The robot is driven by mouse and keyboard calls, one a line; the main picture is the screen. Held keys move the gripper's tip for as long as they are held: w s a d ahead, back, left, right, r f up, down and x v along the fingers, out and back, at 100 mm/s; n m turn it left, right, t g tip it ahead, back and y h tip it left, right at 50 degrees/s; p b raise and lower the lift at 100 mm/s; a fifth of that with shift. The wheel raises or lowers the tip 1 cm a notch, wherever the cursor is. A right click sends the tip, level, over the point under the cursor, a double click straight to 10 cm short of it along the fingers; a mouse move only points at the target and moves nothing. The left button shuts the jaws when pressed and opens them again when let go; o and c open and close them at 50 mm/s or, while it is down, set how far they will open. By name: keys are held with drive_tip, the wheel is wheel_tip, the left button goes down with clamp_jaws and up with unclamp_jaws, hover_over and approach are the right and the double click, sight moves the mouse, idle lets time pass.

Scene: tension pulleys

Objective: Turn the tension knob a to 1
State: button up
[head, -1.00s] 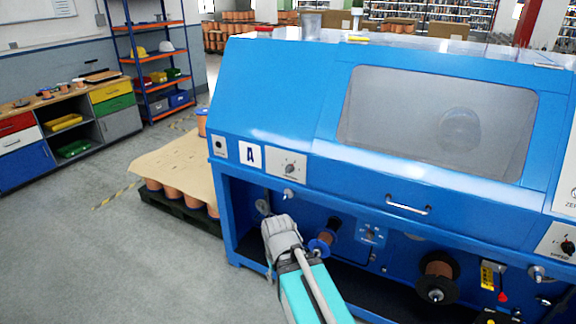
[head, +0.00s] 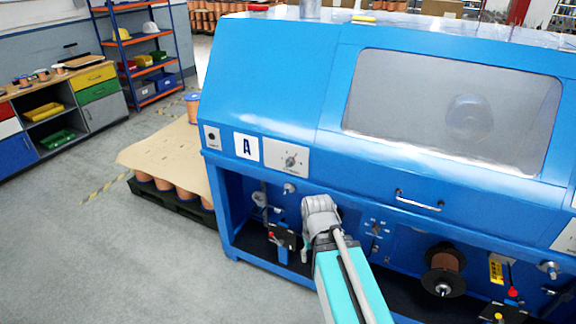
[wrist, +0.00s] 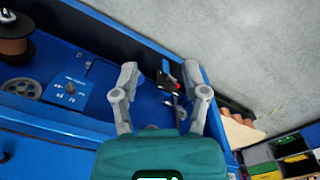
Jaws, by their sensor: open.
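A small blue panel with a knob (head: 376,228) sits lower in the open bay; a blue knob panel (wrist: 69,90) also shows at left in the wrist view. My gripper (head: 320,207) is in front of the bay, below and right of the white plate, with its fingertips hard to make out. In the wrist view my gripper (wrist: 160,75) is open and empty, its two fingers apart.
A black fitting with a red knob (head: 280,235) is in the bay left of my gripper. A copper spool (head: 445,262) is to the right. A door handle (head: 418,201) sticks out above. A pallet (head: 170,200) stands left of the machine; floor beyond is clear.

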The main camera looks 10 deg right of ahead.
drive_tip(key=o, duration=0.3)
drive_tip(key=shift+w+f, duration=0.2)
drive_tip(key=shift+w, duration=0.05)
drive_tip(key=w+d+f+m+t+h+b, duration=0.25)
drive_tip(key=w+d+h+b, duration=0.2)
drive_tip(key=w, duration=0.35)
drive_tip(key=m+t+h+b, duration=0.5)
drive_tip(key=t+h+b, duration=0.1)
drive_tip(key=t+b, duration=0.65)
approach(287, 165)
drive_tip(key=v, duration=0.3)
drive_tip(key=shift+r+n+b, duration=0.15)
drive_tip(key=shift+n+b, duration=0.1)
drive_tip(key=shift+b, duration=0.05)
drive_tip(key=shift+d, duration=0.1)
drive_tip(key=x, duration=1.3)
drive_tip(key=shift+w+d+f, duration=0.2)
drive_tip(key=shift+w, duration=0.05)
